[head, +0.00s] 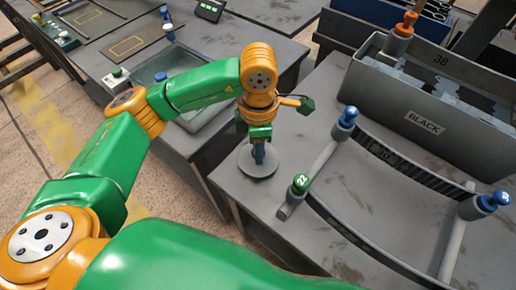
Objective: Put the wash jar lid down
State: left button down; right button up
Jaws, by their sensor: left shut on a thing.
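The wash jar lid (246,168) is a round grey disc near the left edge of the right-hand grey table (318,103). My left gripper (259,152) points down over the middle of the lid and is shut on its raised centre part. The fingertips and the lid's grip partly hide each other. I cannot tell whether the lid touches the tabletop or hangs just above it. My right gripper is not in view.
A rack frame with blue knobs and a green knob (300,183) lies right of the lid. Behind it stands a grey bin labelled BLACK (424,122). An open grey tank (203,119) is on the left table. Bare tabletop lies behind the lid.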

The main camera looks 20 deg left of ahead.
pick_arm(q)
jog(key=shift+f, duration=0.55)
jog(key=shift+f, duration=0.2)
jog(key=c, duration=0.5)
grip_release()
jog(key=shift+r, duration=0.1)
